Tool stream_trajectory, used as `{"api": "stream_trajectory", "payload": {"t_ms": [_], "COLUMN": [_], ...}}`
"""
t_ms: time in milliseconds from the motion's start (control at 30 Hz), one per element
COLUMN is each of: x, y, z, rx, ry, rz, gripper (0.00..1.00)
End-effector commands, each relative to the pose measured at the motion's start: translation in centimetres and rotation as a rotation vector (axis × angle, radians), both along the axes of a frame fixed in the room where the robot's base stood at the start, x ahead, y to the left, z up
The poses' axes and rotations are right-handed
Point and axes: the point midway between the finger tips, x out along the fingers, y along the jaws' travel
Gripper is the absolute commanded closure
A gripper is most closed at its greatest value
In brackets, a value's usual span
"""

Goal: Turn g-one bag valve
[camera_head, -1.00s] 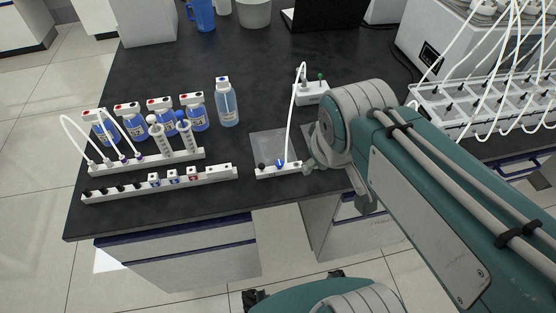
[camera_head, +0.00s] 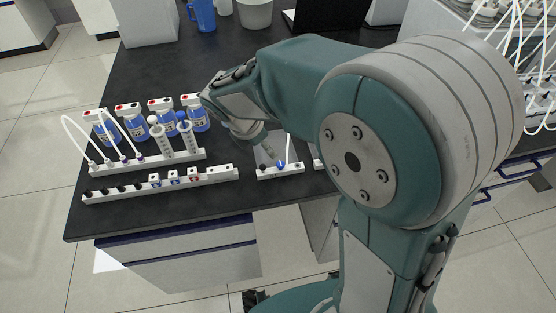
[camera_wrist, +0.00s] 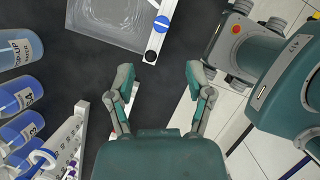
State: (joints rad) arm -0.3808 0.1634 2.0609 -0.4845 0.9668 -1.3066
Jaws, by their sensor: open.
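A small white valve bar (camera_head: 292,171) lies at the front edge of the dark bench. It carries a blue knob (camera_head: 281,165) with a white stripe and a black knob (camera_head: 263,169). In the wrist view the blue knob (camera_wrist: 162,23) and black knob (camera_wrist: 150,56) sit ahead of the fingers, beside a clear flat bag (camera_wrist: 108,22). I cannot read which is labelled g-one. My gripper (camera_wrist: 161,78) is open and empty, its fingertips short of the black knob.
A white rack (camera_head: 150,160) with tubes and syringes and a longer valve strip (camera_head: 160,183) stand to the left. Blue-liquid bottles (camera_head: 197,116) stand behind the rack. In the wrist view, the bottles (camera_wrist: 20,95) and rack (camera_wrist: 68,140) lie left of my gripper.

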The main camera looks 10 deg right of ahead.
Motion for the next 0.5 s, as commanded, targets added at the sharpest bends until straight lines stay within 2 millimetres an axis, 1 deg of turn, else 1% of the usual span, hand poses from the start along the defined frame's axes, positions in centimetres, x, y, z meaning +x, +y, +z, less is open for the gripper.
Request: {"api": "stream_trajectory", "payload": {"t_ms": [300, 400, 500], "x": [0.7, 1.0, 1.2], "y": [-2.1, -2.7, -3.1], "z": [-5.4, -6.9, -8.1], "rx": [-0.002, -0.001, -0.001], "ry": [0.004, 0.004, 0.002], "rz": [-0.005, -0.005, -0.006], "gripper": [0.33, 0.33, 0.33]}}
